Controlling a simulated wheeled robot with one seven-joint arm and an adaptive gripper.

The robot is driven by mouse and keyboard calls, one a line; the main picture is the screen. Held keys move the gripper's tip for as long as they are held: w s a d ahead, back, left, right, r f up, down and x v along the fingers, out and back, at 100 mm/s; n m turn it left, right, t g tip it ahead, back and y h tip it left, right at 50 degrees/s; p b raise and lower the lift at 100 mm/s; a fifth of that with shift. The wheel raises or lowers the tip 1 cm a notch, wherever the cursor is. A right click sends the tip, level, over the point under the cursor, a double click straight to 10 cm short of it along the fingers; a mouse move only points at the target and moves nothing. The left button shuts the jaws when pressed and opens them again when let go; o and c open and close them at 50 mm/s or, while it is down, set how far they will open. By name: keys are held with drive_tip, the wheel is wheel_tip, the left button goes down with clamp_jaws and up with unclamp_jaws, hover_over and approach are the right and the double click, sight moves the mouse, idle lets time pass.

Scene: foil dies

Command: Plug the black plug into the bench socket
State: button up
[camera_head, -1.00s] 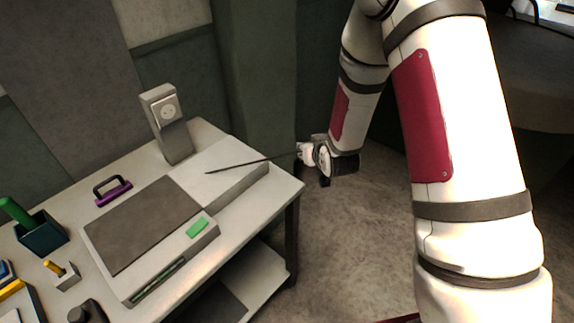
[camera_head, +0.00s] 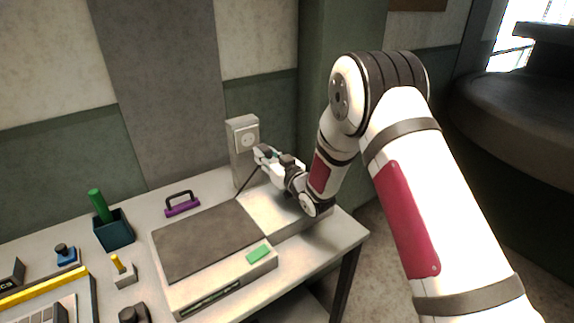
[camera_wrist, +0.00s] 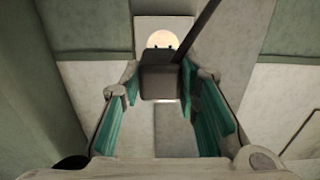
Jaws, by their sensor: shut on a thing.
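The bench socket (camera_head: 247,138) is a white plate on a grey upright post at the back of the bench. In the wrist view the socket (camera_wrist: 179,28) lies straight ahead, with its pale round face partly covered. My gripper (camera_head: 262,154) is just in front of the socket, to its lower right. In the wrist view my gripper (camera_wrist: 160,84) is shut, its teal pads on either side of the black plug (camera_wrist: 160,83).
The bench holds a dark mat (camera_head: 205,240), a green block (camera_head: 259,254), a purple-based handle (camera_head: 182,204), a teal cup (camera_head: 113,231) with a green stick, and a small yellow-pegged block (camera_head: 123,272). A wall stands close behind the socket.

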drive_tip(key=shift+s+a+r, duration=0.1)
drive_tip(key=shift+a+r, duration=0.05)
idle(0.3)
drive_tip(key=shift+b+x, duration=1.25)
drive_tip(key=shift+x, duration=0.85)
drive_tip(key=shift+b+x, duration=0.35)
drive_tip(key=shift+x, duration=0.45)
drive_tip(key=shift+b, duration=0.35)
drive_tip(key=shift+w+a+b, duration=0.3)
drive_tip(key=shift+w+b, duration=0.1)
idle(0.5)
drive_tip(key=o, duration=1.2)
drive_tip(key=shift+c, duration=0.2)
